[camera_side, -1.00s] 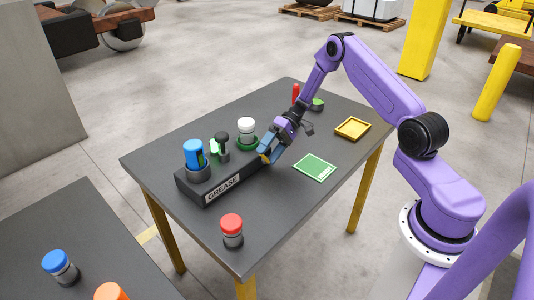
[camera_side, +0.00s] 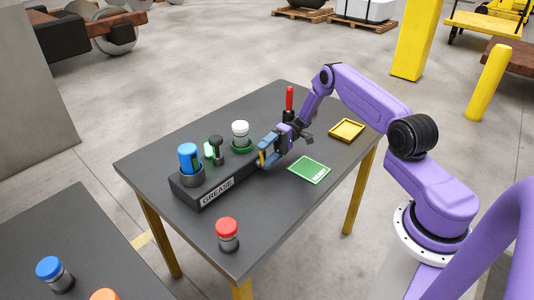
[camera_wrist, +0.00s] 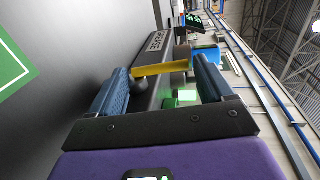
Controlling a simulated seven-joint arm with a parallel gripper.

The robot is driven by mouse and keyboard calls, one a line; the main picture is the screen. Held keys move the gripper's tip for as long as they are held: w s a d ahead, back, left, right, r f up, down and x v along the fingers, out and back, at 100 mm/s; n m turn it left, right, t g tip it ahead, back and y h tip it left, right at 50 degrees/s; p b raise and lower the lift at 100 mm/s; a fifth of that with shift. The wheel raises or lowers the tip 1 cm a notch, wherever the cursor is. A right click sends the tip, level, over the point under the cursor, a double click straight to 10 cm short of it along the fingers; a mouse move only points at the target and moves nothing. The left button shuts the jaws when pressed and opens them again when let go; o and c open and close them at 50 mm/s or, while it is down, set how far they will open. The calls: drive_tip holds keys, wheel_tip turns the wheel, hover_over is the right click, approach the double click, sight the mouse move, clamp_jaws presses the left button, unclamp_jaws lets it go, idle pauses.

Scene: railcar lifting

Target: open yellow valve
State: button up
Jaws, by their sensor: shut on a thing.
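The yellow valve (camera_wrist: 160,69) shows as a flat yellow bar lying across the space between my fingers in the wrist view. A small yellow part of it (camera_side: 262,158) shows at the right end of the black GREASE block (camera_side: 232,185) in the side view. My gripper (camera_side: 268,151) has blue fingers and is at that end of the block, low over the table. In the wrist view my gripper (camera_wrist: 161,76) is shut on the yellow bar, with its ends at the two fingers. In the side view the fingers hide most of the valve.
A blue-capped bottle (camera_side: 188,156), a dark knob (camera_side: 216,147) and a white-capped bottle (camera_side: 240,133) stand at the block. A red-capped jar (camera_side: 227,232), green card (camera_side: 309,170), yellow tray (camera_side: 347,130) and red handle (camera_side: 289,98) are on the table (camera_side: 185,246).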

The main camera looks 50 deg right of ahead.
drive_tip(key=shift+s, duration=0.1)
drive_tip(key=o, duration=1.4)
drive_tip(key=shift+d+r, duration=0.3)
drive_tip(key=shift+d, duration=1.65)
drive_tip(key=shift+d+r, duration=0.35)
drive_tip(key=shift+d, duration=1.65)
drive_tip(key=shift+d+r, duration=0.3)
drive_tip(key=shift+d, duration=1.65)
drive_tip(key=shift+a, duration=0.1)
